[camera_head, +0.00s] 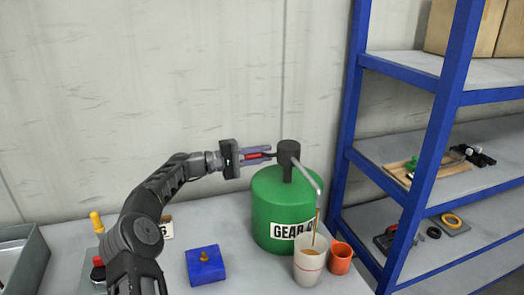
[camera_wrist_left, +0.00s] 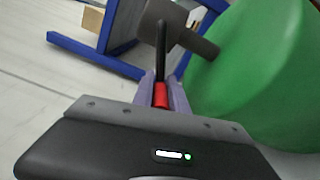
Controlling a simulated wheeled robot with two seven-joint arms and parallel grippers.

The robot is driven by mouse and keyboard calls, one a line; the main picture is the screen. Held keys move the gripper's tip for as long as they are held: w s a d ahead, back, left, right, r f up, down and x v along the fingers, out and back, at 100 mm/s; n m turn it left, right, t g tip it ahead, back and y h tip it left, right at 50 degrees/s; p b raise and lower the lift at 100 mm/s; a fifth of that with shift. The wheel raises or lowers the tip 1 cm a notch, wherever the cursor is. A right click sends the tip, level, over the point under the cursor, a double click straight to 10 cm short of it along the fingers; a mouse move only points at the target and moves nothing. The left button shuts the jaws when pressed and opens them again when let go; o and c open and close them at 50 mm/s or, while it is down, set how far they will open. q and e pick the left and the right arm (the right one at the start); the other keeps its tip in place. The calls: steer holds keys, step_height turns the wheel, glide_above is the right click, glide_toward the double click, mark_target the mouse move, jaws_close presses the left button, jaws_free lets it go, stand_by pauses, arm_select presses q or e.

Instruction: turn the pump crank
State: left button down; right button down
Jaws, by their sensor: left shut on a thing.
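The green drum (camera_head: 268,205) labelled "GEAR O…" stands on the table with a dark pump head (camera_head: 288,153) on top. A grey spout (camera_head: 310,180) bends down from it over a white cup (camera_head: 309,262), with a thin brownish stream and brown liquid inside the cup. My left gripper (camera_head: 258,155) is shut on the red handle of the crank, left of the pump head. In the left wrist view the red handle (camera_wrist_left: 160,95) sits between the fingers, with a dark rod beyond it towards the pump head (camera_wrist_left: 165,22). My right gripper is not in view.
An orange cup (camera_head: 340,258) stands right of the white cup. A blue block (camera_head: 205,265) with a brass knob lies left of the drum. A grey bin (camera_head: 25,258) is at the far left. Blue-framed shelving (camera_head: 440,120) rises close on the right.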

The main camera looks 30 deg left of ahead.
arm_select(q)
steer(key=shift+s+d+f+n, duration=0.1)
steer(key=shift+f+n, duration=0.2)
steer(key=shift+n, duration=0.2)
steer(key=shift+s+d+f+n, duration=0.1)
steer(key=shift+f+n, duration=0.2)
steer(key=shift+n, duration=0.2)
steer(key=c, duration=1.3)
jaws_free()
steer(key=shift+s+a+f+b, duration=0.1)
steer(key=shift+s+a+b, duration=0.2)
steer(key=shift+s+b, duration=0.1)
steer(key=b+v, duration=0.1)
steer(key=v, duration=0.6)
steer(key=shift+b, duration=0.4)
